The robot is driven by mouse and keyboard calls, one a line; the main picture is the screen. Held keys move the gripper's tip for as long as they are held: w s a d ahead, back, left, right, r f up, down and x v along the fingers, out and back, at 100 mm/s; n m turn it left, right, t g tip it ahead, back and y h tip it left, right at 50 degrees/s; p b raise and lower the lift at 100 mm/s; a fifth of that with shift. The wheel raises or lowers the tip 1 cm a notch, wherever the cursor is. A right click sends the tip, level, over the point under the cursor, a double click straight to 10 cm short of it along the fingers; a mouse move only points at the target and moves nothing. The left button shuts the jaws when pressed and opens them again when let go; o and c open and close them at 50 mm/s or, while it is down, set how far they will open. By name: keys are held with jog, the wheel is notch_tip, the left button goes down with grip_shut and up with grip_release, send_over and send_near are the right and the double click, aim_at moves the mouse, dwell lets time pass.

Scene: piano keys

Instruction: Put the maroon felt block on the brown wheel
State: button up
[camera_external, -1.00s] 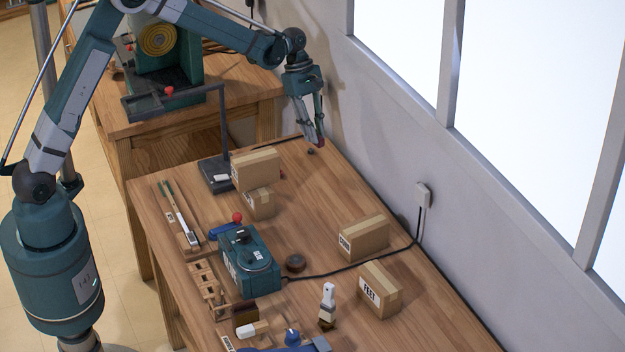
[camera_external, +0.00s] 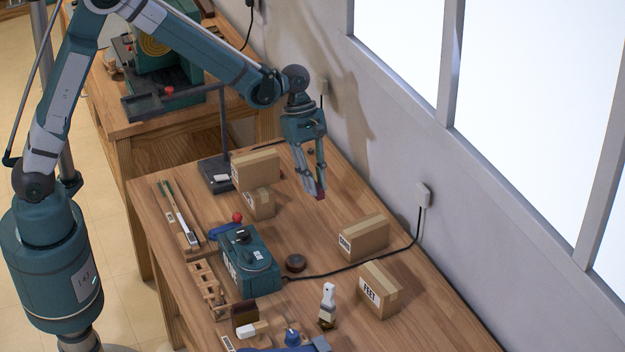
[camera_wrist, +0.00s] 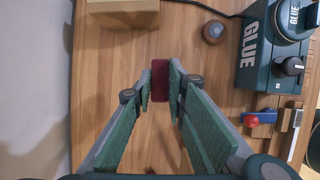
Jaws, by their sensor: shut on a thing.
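My gripper (camera_external: 318,196) is shut on the maroon felt block (camera_wrist: 160,80), which sits between the fingertips in the wrist view. It holds the block above the bench, behind the brown wheel in the external view; only a little of the block shows there. The brown wheel (camera_external: 295,263) lies on the bench next to the teal glue machine. In the wrist view the brown wheel (camera_wrist: 213,31) is ahead and to the right of the block, apart from it.
The teal glue machine (camera_external: 249,262) stands left of the wheel, with a black cable running right. Cardboard boxes (camera_external: 364,238) (camera_external: 379,290) stand to the right, and two more boxes (camera_external: 257,168) stand at the back left. Bare wood lies between my gripper and the wheel.

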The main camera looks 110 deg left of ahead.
jog(key=r, duration=0.1)
send_over(297, 262)
jog(key=s+a, duration=0.1)
jog(key=shift+s+a+m, duration=0.1)
jog(key=shift+m, duration=0.3)
jog(key=shift+f, duration=0.1)
jog(key=shift+f, duration=3.05)
jog(key=shift+f+b, duration=0.35)
jog(key=shift+f, duration=1.55)
jog(key=shift+f, duration=0.2)
jog(key=o, duration=0.7)
